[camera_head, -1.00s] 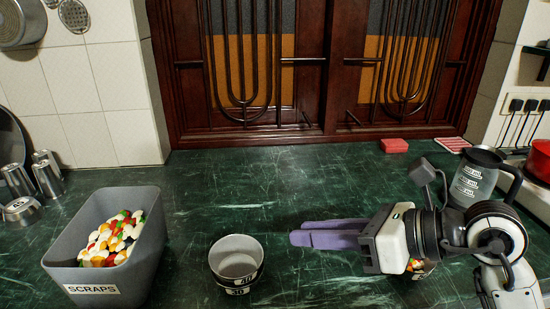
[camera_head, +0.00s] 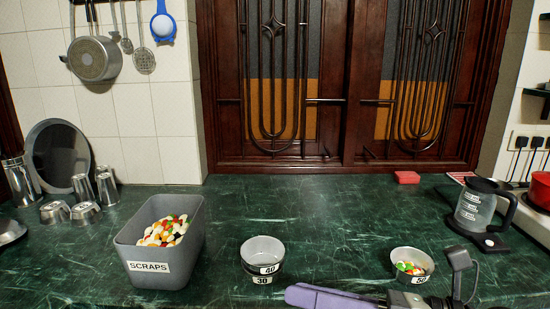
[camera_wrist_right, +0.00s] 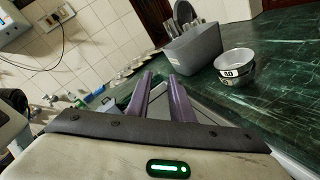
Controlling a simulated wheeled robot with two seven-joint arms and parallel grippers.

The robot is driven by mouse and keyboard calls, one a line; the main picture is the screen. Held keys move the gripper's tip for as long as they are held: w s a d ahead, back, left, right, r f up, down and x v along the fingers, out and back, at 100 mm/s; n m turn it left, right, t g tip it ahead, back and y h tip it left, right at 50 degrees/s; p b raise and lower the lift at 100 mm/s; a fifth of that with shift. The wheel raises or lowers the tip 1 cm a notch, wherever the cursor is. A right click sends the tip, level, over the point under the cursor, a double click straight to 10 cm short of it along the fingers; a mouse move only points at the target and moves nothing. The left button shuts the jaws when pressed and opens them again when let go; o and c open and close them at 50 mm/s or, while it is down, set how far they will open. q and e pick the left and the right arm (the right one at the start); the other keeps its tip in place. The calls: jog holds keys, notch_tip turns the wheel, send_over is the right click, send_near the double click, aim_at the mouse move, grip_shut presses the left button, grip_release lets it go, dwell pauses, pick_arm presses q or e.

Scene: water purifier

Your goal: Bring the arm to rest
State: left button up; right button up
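My right gripper (camera_head: 318,297) is at the bottom edge of the head view, low in front of the counter. Its purple fingers point left and the arm behind it is mostly cut off. In the right wrist view the two purple fingers (camera_wrist_right: 160,84) are apart with nothing between them, so the gripper is open and empty. It touches none of the bowls. My left gripper is not in view.
On the green counter (camera_head: 330,215) stand a grey SCRAPS bin (camera_head: 150,267) holding colourful pieces, nested bowls (camera_head: 262,257), a bowl with colourful pieces (camera_head: 411,265) and a clear jug (camera_head: 477,206). Metal cups (camera_head: 82,188) stand at left. The counter's middle back is clear.

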jog(key=w+d+f+m+t+h, duration=0.1)
jog(key=w+d+m+t+h, duration=0.15)
jog(key=m+t, duration=0.6)
jog(key=w+d+f+m+t+h, duration=0.15)
jog(key=d+m+t, duration=0.25)
jog(key=m, duration=0.9)
jog(key=d+f+m+h+p, duration=0.1)
jog(key=d+f+m+h, duration=0.25)
jog(key=f+m, duration=0.2)
jog(key=d+f+m+h, duration=0.2)
jog(key=f+m+h, duration=0.2)
jog(key=f, duration=0.3)
jog(key=s+f+m+g+h, duration=0.1)
jog(key=s+f+m+g, duration=0.3)
jog(key=s+f, duration=0.4)
jog(key=s+a+f+m+g+h, duration=0.1)
jog(key=s+f+m+g, duration=0.3)
jog(key=s+f, duration=0.5)
notch_tip(320, 180, down, 7)
jog(key=shift+a+r+m+g, duration=0.2)
jog(key=shift+a+m+g, duration=0.15)
jog(key=shift+g, duration=0.8)
